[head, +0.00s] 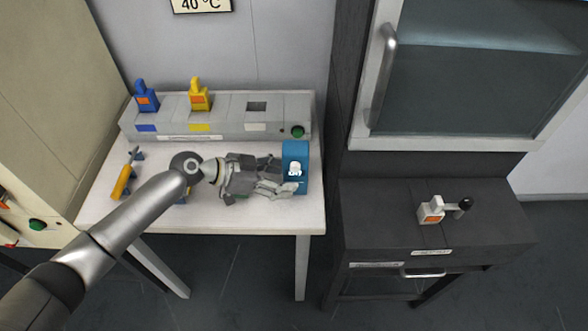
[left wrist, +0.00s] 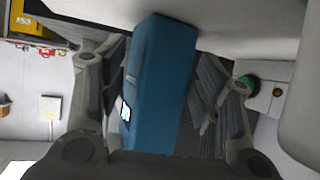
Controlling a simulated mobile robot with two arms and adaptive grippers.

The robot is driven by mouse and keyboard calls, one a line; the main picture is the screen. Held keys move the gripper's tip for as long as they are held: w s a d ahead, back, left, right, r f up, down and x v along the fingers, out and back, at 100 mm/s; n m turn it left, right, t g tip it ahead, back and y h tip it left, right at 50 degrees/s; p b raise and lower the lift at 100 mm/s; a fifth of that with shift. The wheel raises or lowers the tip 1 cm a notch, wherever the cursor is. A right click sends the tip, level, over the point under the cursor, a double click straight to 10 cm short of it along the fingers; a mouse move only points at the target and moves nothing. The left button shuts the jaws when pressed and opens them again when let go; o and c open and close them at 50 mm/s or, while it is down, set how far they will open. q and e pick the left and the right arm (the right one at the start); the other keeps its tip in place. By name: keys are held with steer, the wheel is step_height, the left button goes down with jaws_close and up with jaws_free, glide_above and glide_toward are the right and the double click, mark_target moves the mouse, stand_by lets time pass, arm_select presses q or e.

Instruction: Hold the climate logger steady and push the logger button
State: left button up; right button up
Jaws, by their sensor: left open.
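The climate logger is most likely the upright blue box (head: 302,152) near the right edge of the white table, with a pale display on its front. My left gripper (head: 279,182) reaches it from the left in the head view, and its fingers partly cover the lower part of the box. In the left wrist view the blue box (left wrist: 162,75) stands between my open fingers (left wrist: 160,95). I cannot make out a button on the logger. My right gripper is out of view.
A yellow-handled item (head: 122,182) lies at the left. A dark cabinet (head: 385,225) stands right of the table (head: 235,219).

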arm_select(q)
steer(key=shift+b+x, duration=0.45)
steer(key=shift+x, duration=0.6)
steer(key=shift+w+d+f, duration=0.1)
steer(key=shift+d+f, duration=0.1)
steer(key=shift+d, duration=0.1)
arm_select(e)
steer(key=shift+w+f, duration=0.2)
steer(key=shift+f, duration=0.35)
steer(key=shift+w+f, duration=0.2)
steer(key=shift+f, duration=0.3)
arm_select(q)
steer(key=shift+c, duration=0.4)
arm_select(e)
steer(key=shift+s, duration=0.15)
arm_select(q)
steer(key=c, duration=0.5)
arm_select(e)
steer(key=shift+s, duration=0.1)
arm_select(q)
steer(key=shift+c, duration=0.2)
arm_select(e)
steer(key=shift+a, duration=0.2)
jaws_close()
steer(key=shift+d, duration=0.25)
